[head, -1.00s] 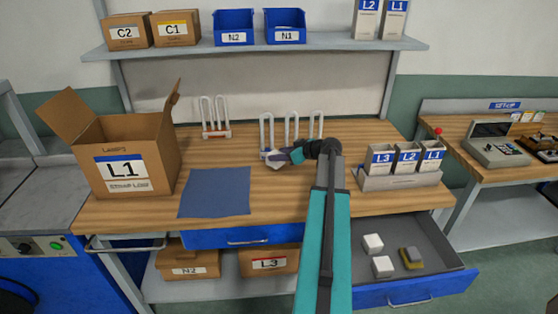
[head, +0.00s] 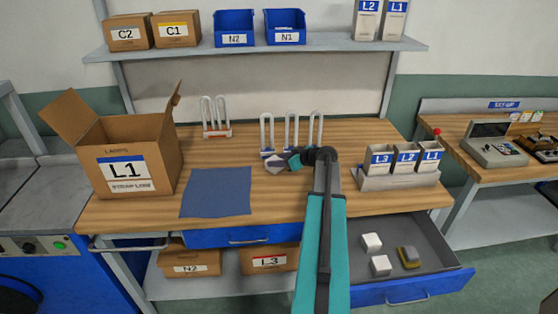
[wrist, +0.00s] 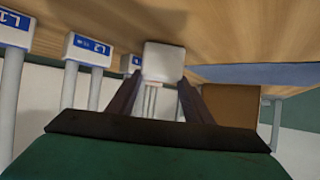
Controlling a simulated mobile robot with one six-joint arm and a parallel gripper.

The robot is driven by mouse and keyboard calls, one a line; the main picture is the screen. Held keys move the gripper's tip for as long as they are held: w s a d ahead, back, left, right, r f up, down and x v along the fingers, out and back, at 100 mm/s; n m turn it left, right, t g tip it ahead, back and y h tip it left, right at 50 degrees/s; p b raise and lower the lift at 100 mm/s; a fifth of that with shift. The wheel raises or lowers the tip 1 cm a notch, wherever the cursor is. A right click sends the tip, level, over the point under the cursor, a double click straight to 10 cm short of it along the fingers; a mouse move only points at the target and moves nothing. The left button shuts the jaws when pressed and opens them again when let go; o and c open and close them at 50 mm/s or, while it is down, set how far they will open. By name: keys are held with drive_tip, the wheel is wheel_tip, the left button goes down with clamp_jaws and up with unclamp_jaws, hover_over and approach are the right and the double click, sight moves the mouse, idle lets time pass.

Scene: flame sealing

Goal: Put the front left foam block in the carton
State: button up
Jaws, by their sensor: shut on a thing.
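My gripper (head: 284,163) is shut on a pale foam block (wrist: 163,62), held over the worktop near the white upright loops. In the wrist view the block sits between the two fingertips. In the head view the held block (head: 274,169) is small and partly hidden by the gripper. The open cardboard carton (head: 124,172) labelled L1 stands on the left of the bench with its flaps up. The gripper is to its right and apart from it. The inside of the carton is hidden from view.
A blue mat (head: 216,192) lies between carton and gripper. White loops (head: 291,132) stand behind the gripper. Labelled bins (head: 399,164) stand at right. The open drawer (head: 437,268) holds two white blocks (head: 381,265) and a grey-yellow item (head: 409,257). A shelf (head: 330,41) runs above.

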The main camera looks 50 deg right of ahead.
drive_tip(key=shift+f, duration=0.15)
drive_tip(key=o, duration=1)
drive_tip(key=a+b+v, duration=0.1)
drive_tip(key=b+v, duration=0.3)
drive_tip(key=v, duration=0.8)
drive_tip(key=shift+d, duration=0.45)
